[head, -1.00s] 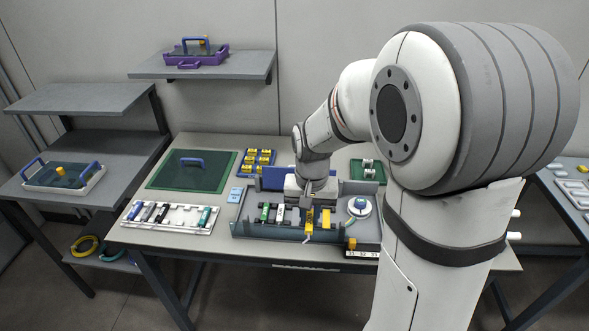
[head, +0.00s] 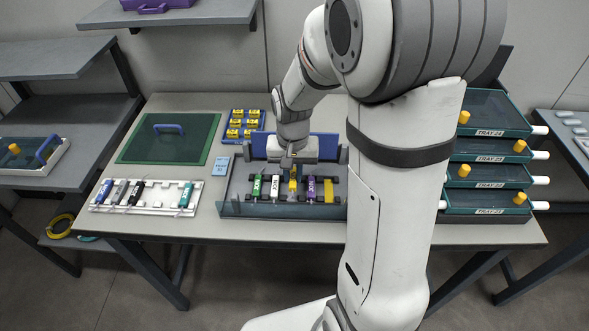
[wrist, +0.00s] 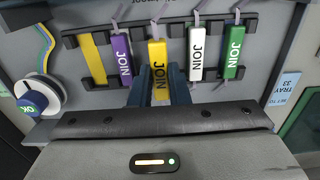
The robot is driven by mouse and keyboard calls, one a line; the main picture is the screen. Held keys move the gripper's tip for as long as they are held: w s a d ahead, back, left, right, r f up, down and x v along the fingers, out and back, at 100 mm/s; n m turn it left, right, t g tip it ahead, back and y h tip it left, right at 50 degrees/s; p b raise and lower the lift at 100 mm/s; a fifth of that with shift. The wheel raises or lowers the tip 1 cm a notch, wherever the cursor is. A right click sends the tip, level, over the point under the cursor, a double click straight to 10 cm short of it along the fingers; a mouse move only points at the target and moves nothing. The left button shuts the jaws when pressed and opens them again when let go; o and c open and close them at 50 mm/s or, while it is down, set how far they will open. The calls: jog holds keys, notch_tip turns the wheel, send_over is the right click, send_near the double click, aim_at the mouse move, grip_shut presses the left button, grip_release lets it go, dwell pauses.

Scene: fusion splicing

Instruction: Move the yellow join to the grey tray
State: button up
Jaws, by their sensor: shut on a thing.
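The yellow join (wrist: 157,72), lettered JOIN, stands between the two blue fingers of my gripper (wrist: 156,86) in the wrist view. The fingers are shut on it. In the head view the yellow join (head: 292,181) shows just under my gripper (head: 291,163), between a white join (head: 275,188) and a purple join (head: 311,189). I cannot tell whether it is clear of the black rack. A pale tray (head: 195,207) with several joins lies left on the table. I cannot tell whether this is the grey tray.
A green join (head: 258,187) and a plain yellow piece (head: 328,192) sit in the same row. Dark trays (head: 487,174) are stacked at right. A green lidded panel (head: 165,143) lies back left.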

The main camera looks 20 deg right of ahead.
jog(key=shift+s+f+b, duration=0.15)
jog(key=shift+f+b, duration=0.4)
jog(key=shift+f, duration=0.45)
jog(key=shift+f+b, duration=0.45)
jog(key=shift+f, duration=0.2)
jog(key=o, duration=0.8)
jog(key=shift+o, duration=0.2)
jog(key=shift+r, duration=0.1)
notch_tip(320, 180, up, 7)
jog(key=shift+f+p, duration=0.1)
jog(key=shift+p, duration=0.35)
jog(key=shift+s+r, duration=0.1)
jog(key=shift+r, duration=0.6)
jog(key=s+r+n+t+p, duration=0.2)
jog(key=s+r+p, duration=0.3)
jog(key=s+r, duration=0.5)
jog(key=s+n, duration=0.1)
jog(key=s, duration=0.2)
jog(key=shift+s+d+n+t, duration=0.3)
jog(key=shift+d, duration=0.05)
